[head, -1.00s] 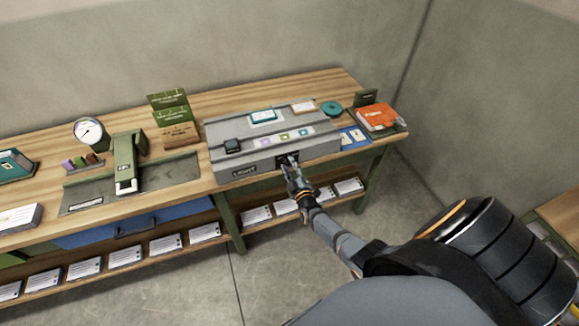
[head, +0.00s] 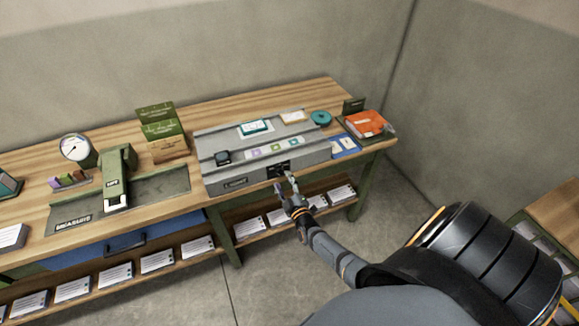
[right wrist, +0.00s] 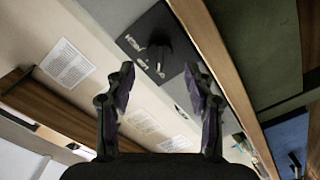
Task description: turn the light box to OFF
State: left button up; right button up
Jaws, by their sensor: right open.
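The light box (head: 235,182) is a long grey case on the workbench with a label on its front. A black switch panel (head: 278,170) sits at the right part of its front face. In the right wrist view the black panel (right wrist: 136,32) carries a dark knob (right wrist: 158,52) with small white lettering around it. I cannot read for sure which mark the knob points at. My right gripper (head: 285,181) is open and empty, just in front of and below the panel. In the right wrist view its fingers (right wrist: 160,72) stand apart with the knob ahead between them, not touching it.
A green stapler-like tool (head: 116,178) and a round dial (head: 75,148) stand to the left. An orange item (head: 366,123) lies at right. A lower shelf holds paper stacks (head: 248,228). Floor in front is clear.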

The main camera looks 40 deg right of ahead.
jog(key=v, duration=0.8)
jog(key=shift+s, duration=0.3)
jog(key=s+a+f+m+g+y, duration=0.15)
jog(key=s+f+g, duration=0.25)
jog(key=s+f, duration=0.5)
jog(key=s+a+f+m+g+y, duration=0.15)
jog(key=s+f+g, duration=0.25)
jog(key=f, duration=0.9)
jog(key=s+a+f+m+g, duration=0.1)
jog(key=s+f+g, duration=0.3)
jog(key=s, duration=0.8)
jog(key=s+a+f+m+g, duration=0.1)
jog(key=s+f+m+g, duration=0.2)
jog(key=s+f, duration=0.4)
jog(key=s+g, duration=0.1)
jog(key=s, duration=0.4)
jog(key=shift+s+a+f+y, duration=0.15)
jog(key=shift+s+a+y, duration=0.1)
jog(key=shift+s+y, duration=0.05)
